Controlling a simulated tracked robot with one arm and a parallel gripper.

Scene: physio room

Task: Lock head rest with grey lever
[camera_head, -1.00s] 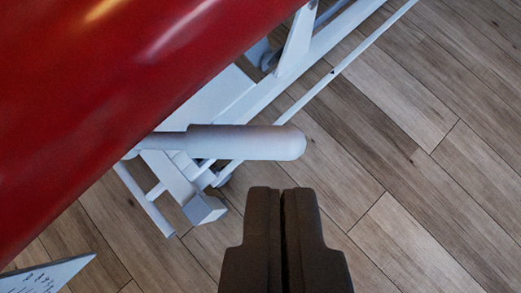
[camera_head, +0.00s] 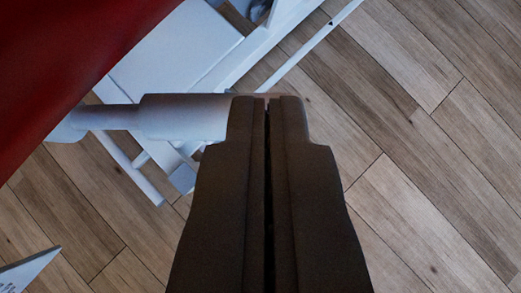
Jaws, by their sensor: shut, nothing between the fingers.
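The grey lever (camera_head: 185,117) is a light grey rod with a thick rounded grip. It sticks out to the right from under the red padded surface (camera_head: 70,50). My gripper (camera_head: 268,97) is shut and empty, its dark fingers pointing up the picture. The fingertips cover the right end of the lever's grip. I cannot tell whether they touch it or are only in front of it.
A white metal frame (camera_head: 180,55) lies below the red padding, with a thin white bar running to the upper right. A white panel corner (camera_head: 30,270) shows at the lower left. Wooden floor (camera_head: 430,190) fills the right side and is clear.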

